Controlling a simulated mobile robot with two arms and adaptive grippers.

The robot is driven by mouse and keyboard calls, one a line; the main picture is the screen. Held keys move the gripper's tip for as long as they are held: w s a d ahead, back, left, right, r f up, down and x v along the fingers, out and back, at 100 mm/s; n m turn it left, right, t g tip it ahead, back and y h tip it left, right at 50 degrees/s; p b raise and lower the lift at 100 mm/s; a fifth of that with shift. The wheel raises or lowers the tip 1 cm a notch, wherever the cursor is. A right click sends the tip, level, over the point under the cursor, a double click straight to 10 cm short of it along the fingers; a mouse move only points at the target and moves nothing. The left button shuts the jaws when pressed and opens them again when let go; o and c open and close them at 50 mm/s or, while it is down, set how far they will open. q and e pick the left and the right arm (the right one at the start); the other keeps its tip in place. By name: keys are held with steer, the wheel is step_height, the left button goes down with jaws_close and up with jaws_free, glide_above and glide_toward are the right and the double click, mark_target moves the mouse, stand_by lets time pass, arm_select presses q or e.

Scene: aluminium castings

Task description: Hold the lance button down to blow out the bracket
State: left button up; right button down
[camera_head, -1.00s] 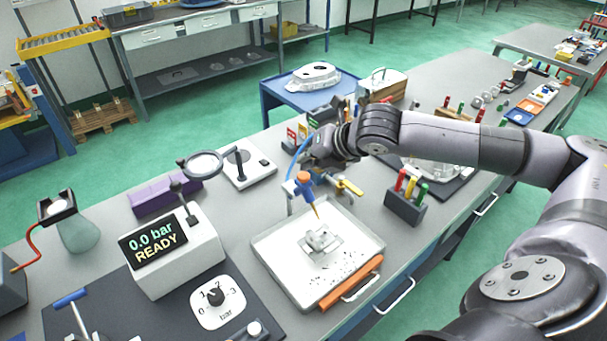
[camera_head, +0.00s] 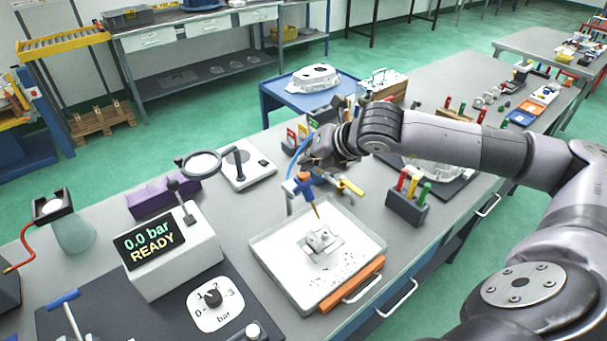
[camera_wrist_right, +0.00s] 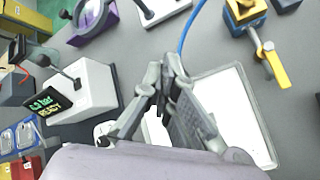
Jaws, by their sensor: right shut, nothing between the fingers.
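The blue and orange lance (camera_head: 305,187) stands above the white tray (camera_head: 262,262), its thin nozzle pointing down at the bracket (camera_head: 318,239). The pale metal bracket lies in the tray with dark chips scattered beside it. My right gripper (camera_head: 308,168) is shut and empty at the top of the lance. Its fingers hide the lance top, so I cannot tell whether they touch or press the button. In the right wrist view the closed fingers (camera_wrist_right: 166,72) cover the lance and bracket. The display (camera_head: 149,241) reads 0.0 bar READY. My left gripper is not in view.
A pressure dial (camera_head: 213,299) sits left of the tray. A magnifier (camera_head: 203,164) stands behind the display box. A rack of colored-handled tools (camera_head: 407,206) stands right of the tray, and an orange-handled brush (camera_head: 352,283) lies along its front edge.

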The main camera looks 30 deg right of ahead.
steer(key=shift+f+b, duration=0.65)
steer(key=shift+b, duration=0.35)
stand_by(0.9)
steer(key=shift+r, duration=0.1)
stand_by(1.7)
steer(key=shift+r, duration=0.95)
steer(key=shift+r+p, duration=1.15)
steer(key=shift+r, duration=1.4)
steer(key=shift+f, duration=0.1)
